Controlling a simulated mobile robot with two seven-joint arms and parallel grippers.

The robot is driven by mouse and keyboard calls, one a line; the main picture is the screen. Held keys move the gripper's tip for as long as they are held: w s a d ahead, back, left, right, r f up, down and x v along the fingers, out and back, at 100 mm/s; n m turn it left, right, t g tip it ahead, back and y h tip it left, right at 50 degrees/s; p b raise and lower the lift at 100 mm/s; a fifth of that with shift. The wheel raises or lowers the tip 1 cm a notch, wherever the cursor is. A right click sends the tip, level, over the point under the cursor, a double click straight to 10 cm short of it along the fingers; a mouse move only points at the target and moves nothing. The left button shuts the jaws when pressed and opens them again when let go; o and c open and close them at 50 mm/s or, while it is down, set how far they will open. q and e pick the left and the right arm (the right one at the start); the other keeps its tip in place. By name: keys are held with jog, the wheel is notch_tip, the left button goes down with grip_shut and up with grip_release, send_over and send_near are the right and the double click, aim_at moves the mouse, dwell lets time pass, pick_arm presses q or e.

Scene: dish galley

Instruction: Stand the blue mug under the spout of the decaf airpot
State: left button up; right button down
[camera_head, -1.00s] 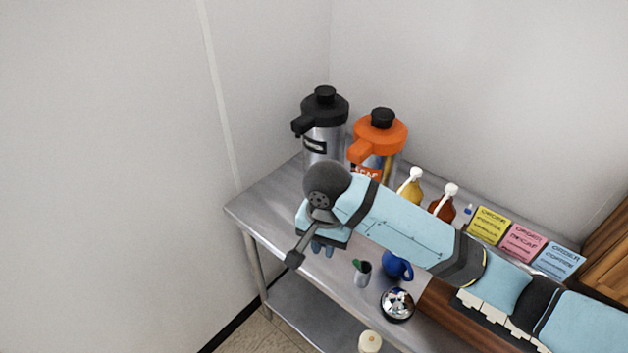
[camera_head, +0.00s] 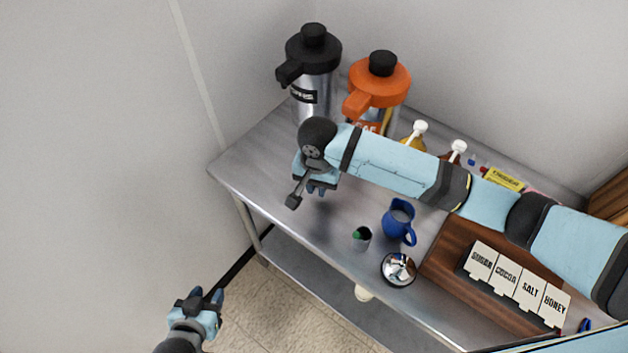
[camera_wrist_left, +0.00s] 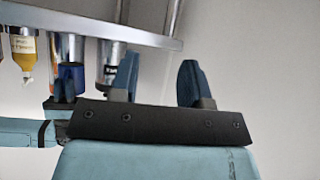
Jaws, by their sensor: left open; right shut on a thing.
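The decaf airpot (camera_head: 378,82) has an orange top with its spout toward the counter's front, right of the black-topped airpot (camera_head: 312,55). My right gripper (camera_head: 318,189) is over the counter in front of the airpots, its arm reaching across from the right. In the left wrist view, which looks upside down, a blue thing (camera_wrist_left: 70,77), apparently the blue mug, is at that gripper, in line with an airpot. The wrist hides it in the head view. My left gripper (camera_head: 207,299) is open and empty, off the counter's front; its spread fingers show in its wrist view (camera_wrist_left: 159,75).
A blue pitcher-like vessel (camera_head: 398,222) with a handle, a small grey cup (camera_head: 361,239) and a shiny round bowl (camera_head: 398,269) stand along the counter's front. The counter's left end (camera_head: 240,165) is bare.

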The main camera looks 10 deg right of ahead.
jog(key=f, duration=0.1)
jog(key=w+d+f, duration=0.1)
jog(key=f, duration=0.1)
jog(key=shift+w+d, duration=0.1)
jog(key=shift+w, duration=0.05)
jog(key=f, duration=0.1)
jog(key=w+d+f+b, duration=0.1)
jog(key=shift+w+f, duration=0.1)
jog(key=shift+f, duration=0.2)
jog(key=b, duration=0.1)
jog(key=w+d+f+b, duration=0.1)
jog(key=b, duration=0.1)
jog(key=shift+w+d+f, duration=0.1)
jog(key=shift+d+f, duration=0.15)
jog(key=shift+w+d+f+b, duration=0.4)
jog(key=shift+w+f+b, duration=0.05)
jog(key=shift+b, duration=0.55)
jog(key=shift+w+d+r+p, duration=0.25)
jog(key=shift+r+p, duration=0.1)
jog(key=shift+p, duration=0.3)
jog(key=shift+w+d+f+p, duration=0.3)
jog(key=shift+w+d+p, duration=0.1)
jog(key=shift+w+d, duration=0.3)
pick_arm(q)
jog(key=shift+w+d+f+m, duration=0.1)
jog(key=shift+w+f+m, duration=0.05)
jog(key=shift+f, duration=0.45)
jog(key=shift+w+f+m, duration=0.15)
jog(key=shift+f, duration=0.45)
